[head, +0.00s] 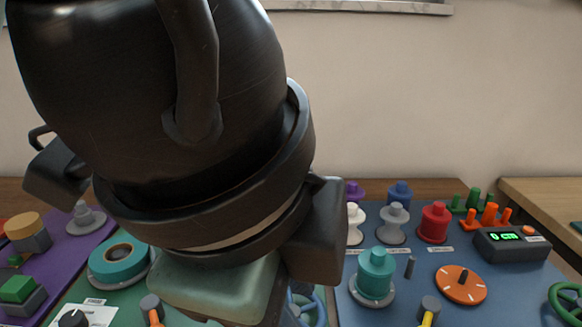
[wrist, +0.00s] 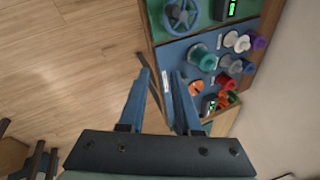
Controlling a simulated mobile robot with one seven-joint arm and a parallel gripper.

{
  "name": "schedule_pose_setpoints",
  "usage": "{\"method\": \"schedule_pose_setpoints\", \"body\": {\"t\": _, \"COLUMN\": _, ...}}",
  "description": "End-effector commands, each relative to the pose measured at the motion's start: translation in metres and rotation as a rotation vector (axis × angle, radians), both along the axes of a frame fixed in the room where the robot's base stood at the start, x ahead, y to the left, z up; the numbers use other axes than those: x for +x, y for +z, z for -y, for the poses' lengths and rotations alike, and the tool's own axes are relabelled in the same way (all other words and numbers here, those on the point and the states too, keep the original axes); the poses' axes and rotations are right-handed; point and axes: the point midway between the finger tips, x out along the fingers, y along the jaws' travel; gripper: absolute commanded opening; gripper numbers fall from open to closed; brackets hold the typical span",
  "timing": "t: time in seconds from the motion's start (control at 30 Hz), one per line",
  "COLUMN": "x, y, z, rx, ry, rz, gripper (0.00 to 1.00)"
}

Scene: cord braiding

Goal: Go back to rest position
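My gripper (wrist: 162,76) shows in the wrist view with its two blue fingers apart and nothing visible between them. It points toward a blue board (wrist: 172,50) with spools, which lies farther off. In the head view my dark arm fills the left and middle, and the fingertips are out of sight. The board there (head: 345,308) carries a teal spool (head: 375,275), a white spool (head: 355,227), a grey spool (head: 394,224), a red spool (head: 434,222), a blue spool (head: 399,193) and a purple spool (head: 354,191).
A counter box (head: 511,245) and an orange dial (head: 460,285) are on the right. A teal tape roll (head: 119,261) and a purple board (head: 70,255) are on the left. Wooden floor (wrist: 70,60) is clear beside the table in the wrist view.

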Motion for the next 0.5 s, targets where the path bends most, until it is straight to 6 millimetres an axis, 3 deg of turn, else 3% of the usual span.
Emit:
{"method": "schedule_pose_setpoints", "body": {"t": 0.17, "x": 0.038, "y": 0.035, "z": 0.061, "rx": -0.281, "ry": 0.007, "rz": 0.251, "gripper": 0.32}}
{"method": "schedule_pose_setpoints", "body": {"t": 0.3, "x": 0.061, "y": 0.088, "z": 0.106, "rx": -0.613, "ry": 0.040, "rz": 0.462, "gripper": 0.32}}
{"method": "schedule_pose_setpoints", "body": {"t": 0.4, "x": 0.070, "y": 0.136, "z": 0.123, "rx": -0.905, "ry": 0.092, "rz": 0.604, "gripper": 0.32}}
{"method": "schedule_pose_setpoints", "body": {"t": 0.5, "x": 0.073, "y": 0.179, "z": 0.119, "rx": -1.190, "ry": 0.165, "rz": 0.723, "gripper": 0.32}}
